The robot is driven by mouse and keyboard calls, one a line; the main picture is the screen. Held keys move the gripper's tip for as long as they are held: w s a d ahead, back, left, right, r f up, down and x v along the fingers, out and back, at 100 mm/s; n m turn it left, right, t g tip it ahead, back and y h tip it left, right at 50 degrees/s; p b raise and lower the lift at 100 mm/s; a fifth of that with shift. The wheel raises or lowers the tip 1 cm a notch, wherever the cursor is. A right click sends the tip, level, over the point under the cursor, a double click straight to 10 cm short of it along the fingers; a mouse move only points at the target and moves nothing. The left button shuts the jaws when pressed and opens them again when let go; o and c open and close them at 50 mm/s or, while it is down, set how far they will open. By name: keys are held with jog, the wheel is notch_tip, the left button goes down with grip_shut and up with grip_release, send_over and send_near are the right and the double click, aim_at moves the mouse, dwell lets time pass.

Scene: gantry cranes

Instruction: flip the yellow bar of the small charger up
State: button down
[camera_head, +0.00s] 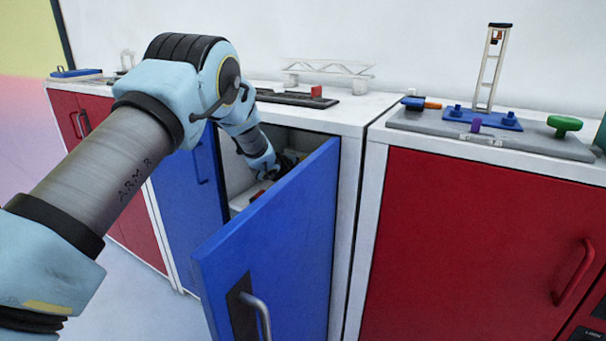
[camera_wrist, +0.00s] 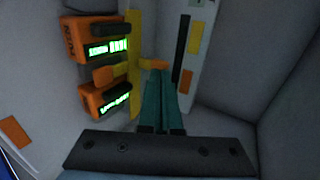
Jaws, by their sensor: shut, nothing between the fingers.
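In the wrist view two orange units (camera_wrist: 100,46) with lit green displays sit one above the other at the upper left. A yellow bar (camera_wrist: 134,50) runs upright along their right side, and a short orange-yellow piece (camera_wrist: 154,65) juts right from it. I cannot tell whether the bar counts as up or down. My gripper (camera_wrist: 161,72) has its teal fingers together and empty. Their tips are close to the short piece; contact is unclear. In the head view my arm reaches into the open cabinet, and the charger is mostly hidden.
The open blue door (camera_head: 275,245) stands in front of the cabinet, close to my forearm. A white panel (camera_wrist: 192,55) with black and orange strips is right of the fingers. Cabinet walls are close around. A grey board (camera_head: 550,145) with a small crane lies on the right counter.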

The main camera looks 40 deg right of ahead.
jog(key=shift+w+d+r, duration=0.15)
jog(key=shift+d+r, duration=0.1)
jog(key=shift+d, duration=0.25)
dwell(0.4)
jog(key=shift+w+d+r, duration=0.15)
jog(key=shift+d+r, duration=0.1)
jog(key=shift+d, duration=0.3)
jog(key=shift+w+d, duration=0.25)
jog(key=shift+d, duration=0.75)
jog(key=shift+w+d+f+b, duration=0.1)
jog(key=shift+w+d+b, duration=0.1)
jog(key=shift+d+b, duration=0.4)
jog(key=shift+d, duration=0.15)
jog(key=shift+r+p, duration=0.8)
jog(key=shift+r, duration=0.05)
